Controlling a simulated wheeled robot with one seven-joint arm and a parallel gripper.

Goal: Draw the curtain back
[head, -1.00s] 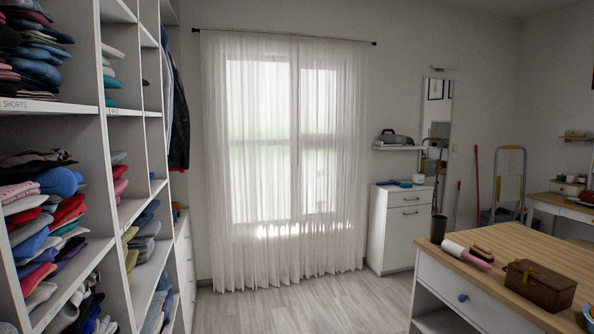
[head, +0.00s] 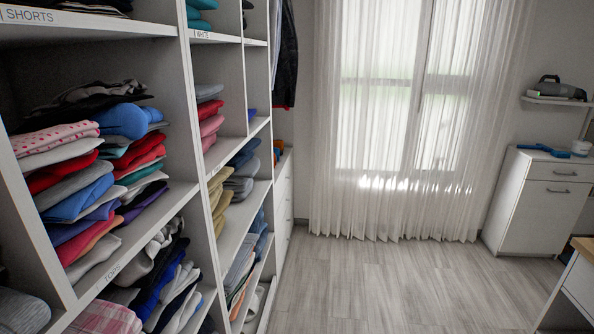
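The sheer white curtain (head: 385,150) hangs closed across the window at the back of the room. Its hem reaches almost to the floor. The window frame and daylight show through the thin cloth. The curtain's top and its rod are above the head view. My gripper is not in view.
White cubby shelving (head: 188,105) with stacks of folded clothes (head: 85,205) lines the left side. A white cabinet (head: 540,200) stands right of the curtain, below a small wall shelf (head: 556,101). A table edge (head: 580,280) shows at lower right. The grey floor (head: 400,285) between is clear.

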